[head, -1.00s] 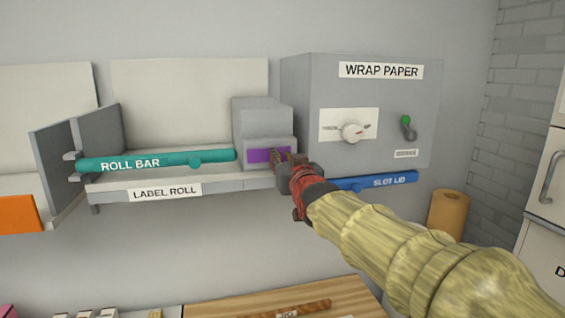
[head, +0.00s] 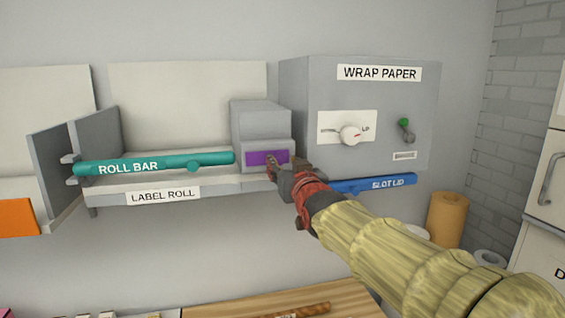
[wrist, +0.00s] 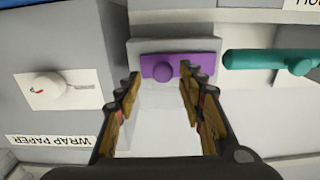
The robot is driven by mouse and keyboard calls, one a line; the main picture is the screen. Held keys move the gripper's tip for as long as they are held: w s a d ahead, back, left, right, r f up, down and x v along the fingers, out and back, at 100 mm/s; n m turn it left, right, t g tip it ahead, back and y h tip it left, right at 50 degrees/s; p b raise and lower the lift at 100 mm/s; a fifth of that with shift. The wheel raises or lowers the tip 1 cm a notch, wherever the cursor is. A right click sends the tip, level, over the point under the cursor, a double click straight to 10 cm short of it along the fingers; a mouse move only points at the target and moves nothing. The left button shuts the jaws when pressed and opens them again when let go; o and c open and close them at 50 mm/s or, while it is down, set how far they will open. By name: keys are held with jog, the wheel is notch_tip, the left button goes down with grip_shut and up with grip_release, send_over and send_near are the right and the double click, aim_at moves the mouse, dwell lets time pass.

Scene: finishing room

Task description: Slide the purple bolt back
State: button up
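The purple bolt (head: 255,158) is a flat purple plate on the front of a small grey block, beside the roll bar. No finger visibly touches the knob; how deep the tips reach is hard to tell.
The teal roll bar (head: 150,164) lies left of the bolt. The wrap paper box (head: 305,120) with a dial (head: 351,135) and green-tipped lever (head: 405,128) stands close on the right. The blue slot lid (head: 375,184) is below it, near my arm.

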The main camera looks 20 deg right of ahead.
jog(key=s, duration=1)
jog(key=shift+w, duration=0.1)
jog(key=s+f+g, duration=0.2)
jog(key=f+g, duration=0.1)
jog(key=f, duration=0.5)
jog(key=s+f+g, duration=0.2)
jog(key=s+f, duration=0.1)
jog(key=f, duration=0.4)
jog(key=s+f+g+b, duration=0.3)
jog(key=s+f+b, duration=0.5)
jog(key=f, duration=0.8)
jog(key=s+f+g+b, duration=0.4)
jog(key=s+f+b, duration=0.4)
jog(key=s+f, duration=0.7)
jog(key=shift+s+f, duration=0.25)
jog(key=shift+f, duration=0.2)
jog(key=shift+r, duration=0.1)
